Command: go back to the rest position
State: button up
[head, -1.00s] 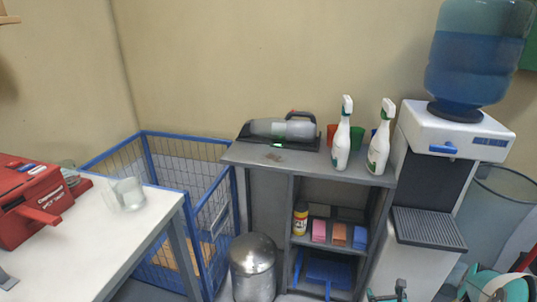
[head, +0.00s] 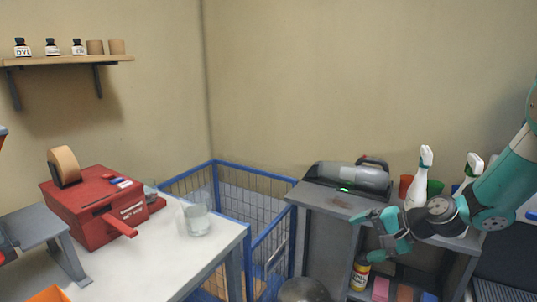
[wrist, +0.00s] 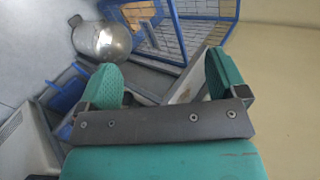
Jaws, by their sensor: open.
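My gripper (head: 374,237) is raised at the right of the head view, in front of the grey shelf unit (head: 318,207). Its two teal fingers are apart with nothing between them. In the wrist view the gripper (wrist: 164,76) also shows spread fingers, with the floor and the blue wire cage beyond. My arm reaches in from the right edge and hides part of the spray bottles and the shelf.
A handheld vacuum (head: 348,178) and spray bottles (head: 417,190) stand on the shelf unit. A blue wire cage (head: 262,232) stands left of it. A white table (head: 185,262) bears a red tape machine (head: 98,207) and a clear cup (head: 197,220). A metal bin (wrist: 101,38) stands on the floor.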

jog(key=s+a+r+n+g+h, duration=0.1)
jog(key=s+a+r+n+g, duration=0.3)
jog(key=s+a+r+n, duration=0.65)
jog(key=s+r+n+h, duration=0.1)
jog(key=s+r+n, duration=0.1)
jog(key=s, duration=0.8)
jog(key=s+r+n+g+h, duration=0.1)
jog(key=s+r+n+h, duration=0.1)
jog(key=s, duration=0.8)
jog(key=shift+d+n+g+h, duration=0.3)
jog(key=shift+d+n, duration=0.15)
jog(key=shift+r, duration=0.15)
